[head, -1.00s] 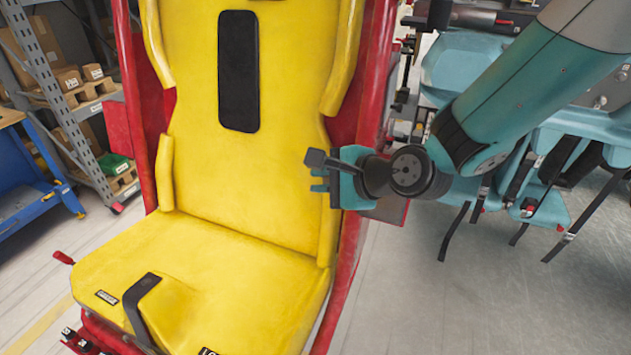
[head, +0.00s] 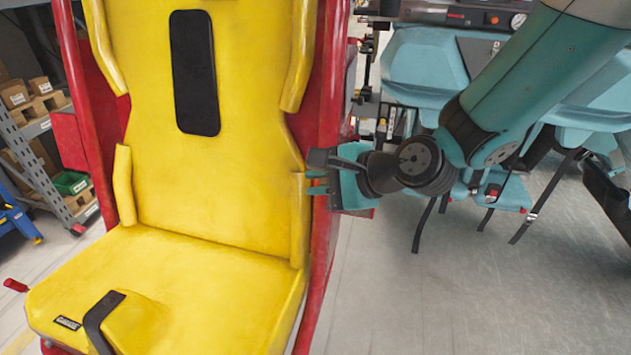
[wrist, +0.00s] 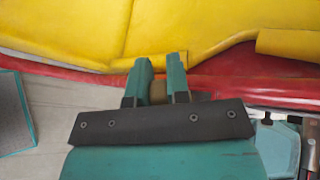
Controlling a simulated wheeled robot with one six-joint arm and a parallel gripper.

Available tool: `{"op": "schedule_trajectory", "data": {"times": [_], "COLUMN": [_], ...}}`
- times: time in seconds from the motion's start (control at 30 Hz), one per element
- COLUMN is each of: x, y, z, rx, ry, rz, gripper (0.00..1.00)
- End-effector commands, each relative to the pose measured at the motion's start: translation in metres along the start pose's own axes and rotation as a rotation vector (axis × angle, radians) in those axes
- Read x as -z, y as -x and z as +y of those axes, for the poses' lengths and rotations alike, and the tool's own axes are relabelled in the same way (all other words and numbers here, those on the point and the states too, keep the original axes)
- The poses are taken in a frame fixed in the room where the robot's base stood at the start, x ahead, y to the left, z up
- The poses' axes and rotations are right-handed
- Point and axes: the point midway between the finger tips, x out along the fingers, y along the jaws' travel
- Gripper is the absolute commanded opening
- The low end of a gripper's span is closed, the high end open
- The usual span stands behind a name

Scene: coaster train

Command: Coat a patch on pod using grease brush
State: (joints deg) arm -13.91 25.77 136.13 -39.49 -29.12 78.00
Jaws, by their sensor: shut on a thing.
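The only pod-like thing I see is a yellow seat (head: 225,215) in a red shell (head: 325,90), filling the left and middle of the head view. Its yellow edge (wrist: 90,32) and red side also cross the top of the wrist view. My gripper (head: 318,183) is at the seat's right edge, in front of the red side in the picture. In the wrist view its two teal fingers (wrist: 159,72) are shut on a small brown piece (wrist: 158,93), probably the grease brush's handle. The bristles are hidden. I cannot tell whether it touches the seat.
A grey shelf (head: 38,128) with cardboard boxes and a green bin (head: 71,183) stands at the left. Teal seats (head: 425,65) with black straps stand behind my arm at the right. The grey floor (head: 400,300) at the lower right is clear.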

Motion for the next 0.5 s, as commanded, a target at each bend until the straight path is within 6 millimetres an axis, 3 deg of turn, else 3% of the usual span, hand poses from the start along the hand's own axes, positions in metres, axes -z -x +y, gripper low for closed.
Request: {"op": "schedule_trajectory", "data": {"times": [0.17, 0.5], "x": [-0.002, -0.033], "y": [0.001, 0.013], "z": [0.000, 0.014], "rx": [0.002, -0.001], "ry": [0.003, 0.002], "rz": [0.003, -0.002], "gripper": [0.00, 0.00]}}
